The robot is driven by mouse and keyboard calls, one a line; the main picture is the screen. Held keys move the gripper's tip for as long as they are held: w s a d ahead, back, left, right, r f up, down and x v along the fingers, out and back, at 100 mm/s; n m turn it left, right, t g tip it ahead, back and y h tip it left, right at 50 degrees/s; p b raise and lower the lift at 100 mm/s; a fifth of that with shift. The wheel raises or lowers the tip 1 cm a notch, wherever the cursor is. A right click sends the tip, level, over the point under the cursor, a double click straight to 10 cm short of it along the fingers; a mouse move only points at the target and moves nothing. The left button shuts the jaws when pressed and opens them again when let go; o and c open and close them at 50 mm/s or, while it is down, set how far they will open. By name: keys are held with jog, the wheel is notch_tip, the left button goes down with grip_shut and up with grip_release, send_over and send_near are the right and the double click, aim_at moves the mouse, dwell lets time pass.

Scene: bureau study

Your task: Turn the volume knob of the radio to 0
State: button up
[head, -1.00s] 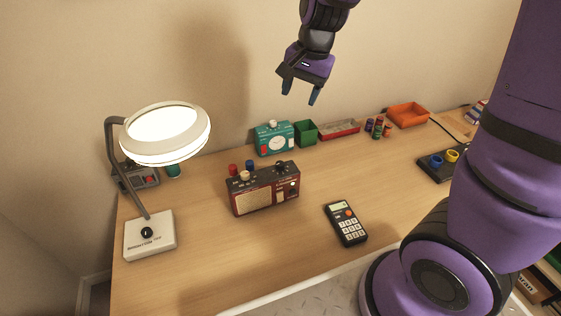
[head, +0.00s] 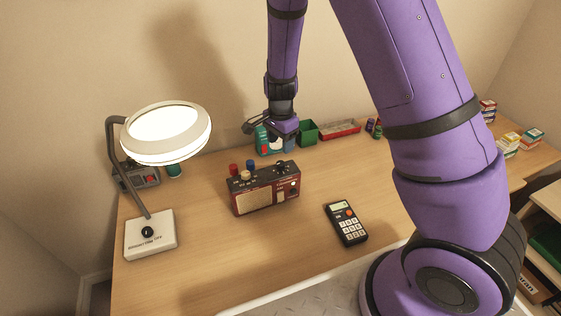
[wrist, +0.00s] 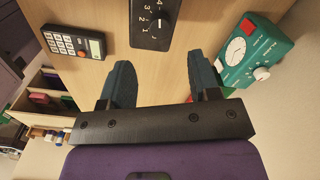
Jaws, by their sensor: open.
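The dark red radio (head: 264,191) with a tan speaker grille stands upright on the desk in the head view. A black knob (head: 281,167) is on the right part of its top. In the wrist view the radio's dark panel (wrist: 146,36) is at the top edge, with a dial marked 4, 3, 2, 1 beside a black knob (wrist: 166,12), partly cut off. My gripper (head: 286,140) is above and behind the radio's right end, apart from it. In the wrist view its two blue fingers (wrist: 162,66) are spread with nothing between them.
A teal device with a dial (wrist: 240,51) is close beside one finger in the wrist view. A green box (head: 307,132) and a red tray (head: 340,130) stand at the back. A calculator (head: 346,224) lies at front right; a ring lamp (head: 166,133) is left.

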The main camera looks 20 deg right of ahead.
aim_at(280, 162)
notch_tip(280, 162, down, 8)
jog(key=shift+f, duration=0.15)
jog(key=shift+c, duration=0.2)
jog(key=c, duration=0.9)
